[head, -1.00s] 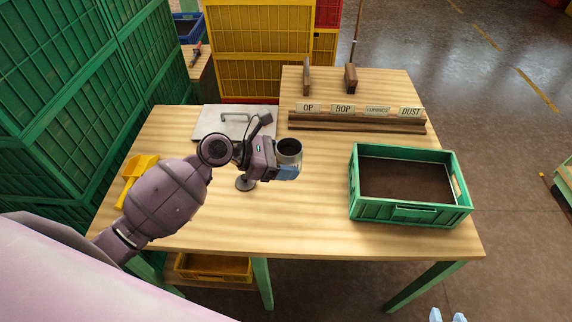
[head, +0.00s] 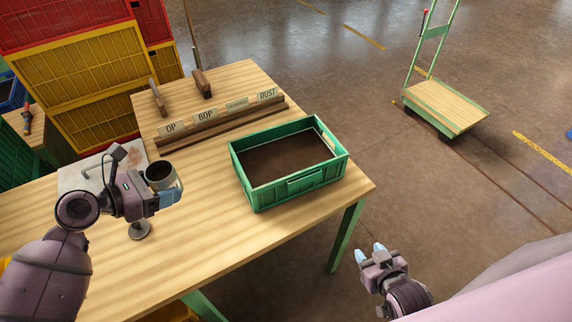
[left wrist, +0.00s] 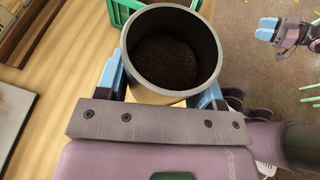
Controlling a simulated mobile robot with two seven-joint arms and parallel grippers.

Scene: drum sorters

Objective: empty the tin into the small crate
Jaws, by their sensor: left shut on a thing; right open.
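The tin (head: 161,173) is a grey open-topped cylinder with dark granular contents. It is upright in my left gripper (head: 172,196), whose blue fingers are shut on it, left of the crate. In the left wrist view the tin (left wrist: 172,88) fills the middle, its dark contents showing inside. The small green crate (head: 262,193) stands on the table's right part, with a dark brown layer across its inside. Its corner also shows at the top of the left wrist view (left wrist: 117,12). My right gripper (head: 372,252) is open and empty, off the table's right side.
On the wooden table (head: 225,230), a rack with labels OP, BOP, one unreadable and DUST (head: 267,95) stands behind the crate. A trolley (head: 445,105) stands on the floor at the right. Table space before the crate is clear.

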